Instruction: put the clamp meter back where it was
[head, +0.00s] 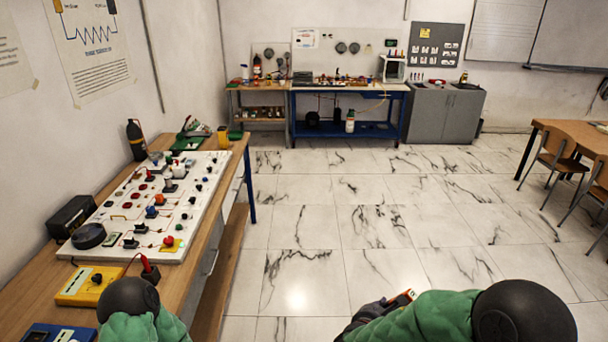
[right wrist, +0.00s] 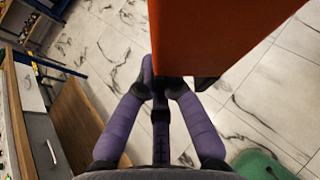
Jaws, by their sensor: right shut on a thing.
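My right gripper (head: 376,307) is low at the bottom of the head view, over the floor to the right of the long workbench. It is shut on an orange boxy thing, which I take to be the clamp meter (head: 404,297); only a small orange and pale end shows there. In the right wrist view, the orange body of the clamp meter (right wrist: 215,38) fills the upper right, and the purple-grey fingers of the right gripper (right wrist: 170,88) close at its lower end. Its face and jaw are hidden. My left gripper is out of view; only the left arm shows.
The wooden workbench (head: 185,292) on the left holds a white board (head: 130,220) with several parts, a yellow meter (head: 90,285) and a black box (head: 71,216). A blue-framed bench (head: 340,130) and grey cabinet (head: 445,115) stand far back. The marble floor (head: 310,215) between is clear.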

